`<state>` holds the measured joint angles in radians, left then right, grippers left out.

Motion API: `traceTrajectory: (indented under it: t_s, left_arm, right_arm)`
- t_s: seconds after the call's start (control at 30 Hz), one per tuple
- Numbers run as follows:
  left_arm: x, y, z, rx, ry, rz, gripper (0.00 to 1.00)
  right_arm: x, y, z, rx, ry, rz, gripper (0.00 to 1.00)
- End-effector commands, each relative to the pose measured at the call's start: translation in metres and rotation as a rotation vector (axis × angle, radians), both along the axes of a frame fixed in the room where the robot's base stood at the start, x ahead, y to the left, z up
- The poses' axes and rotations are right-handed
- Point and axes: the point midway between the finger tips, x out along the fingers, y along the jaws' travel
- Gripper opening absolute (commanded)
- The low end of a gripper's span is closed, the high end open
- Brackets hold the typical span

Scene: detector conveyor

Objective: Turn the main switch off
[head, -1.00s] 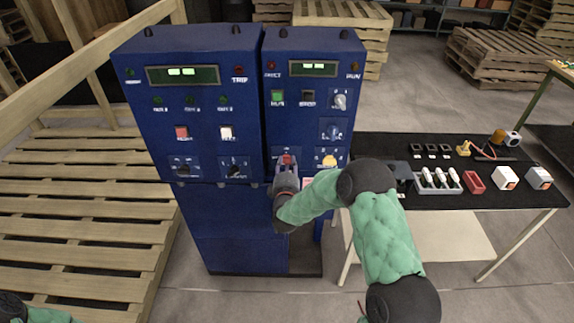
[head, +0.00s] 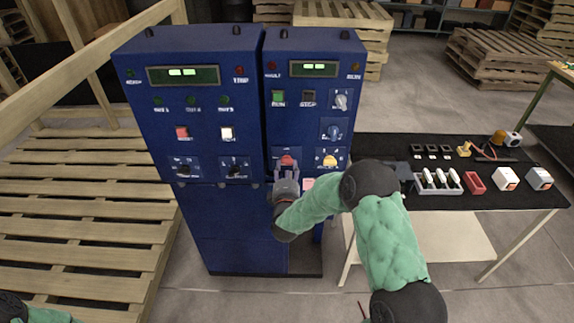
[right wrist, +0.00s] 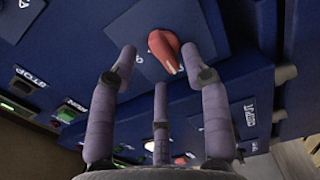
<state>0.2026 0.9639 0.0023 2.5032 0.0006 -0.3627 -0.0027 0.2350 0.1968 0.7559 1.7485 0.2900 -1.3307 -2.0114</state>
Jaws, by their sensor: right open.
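The main switch (head: 287,160) is a red rotary knob low on the right blue cabinet. In the right wrist view the red knob (right wrist: 164,46) sits on a blue square plate, with its pale mark pointing down and slightly right. My right gripper (head: 286,173) is just below and in front of it in the head view. In the right wrist view the right gripper (right wrist: 158,54) is open, with two fingertips on either side of the knob and a third finger below. I cannot tell whether they touch it. My left gripper is out of view; only part of its arm shows at bottom left.
The right cabinet (head: 310,75) also has a yellow knob (head: 330,161), grey selectors and green and dark buttons close by. The left cabinet (head: 190,105) adjoins it. A black table (head: 440,200) with small parts stands at right; pallets (head: 80,220) lie at left.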

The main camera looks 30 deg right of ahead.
Motion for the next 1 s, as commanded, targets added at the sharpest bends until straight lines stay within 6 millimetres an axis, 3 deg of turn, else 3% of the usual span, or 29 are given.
traceTrajectory:
  t_s: [0.3, 0.5, 1.0]
  left_arm:
    - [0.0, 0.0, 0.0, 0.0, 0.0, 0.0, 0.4]
    - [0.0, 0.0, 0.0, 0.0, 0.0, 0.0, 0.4]
    - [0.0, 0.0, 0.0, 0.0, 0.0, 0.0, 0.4]
  right_arm:
    - [-0.053, 0.033, 0.0, -0.001, 0.0, 0.001, 0.48]
    - [-0.072, 0.045, 0.001, -0.001, -0.002, 0.0, 0.48]
    - [-0.077, 0.047, 0.0, -0.001, -0.002, 0.0, 0.48]
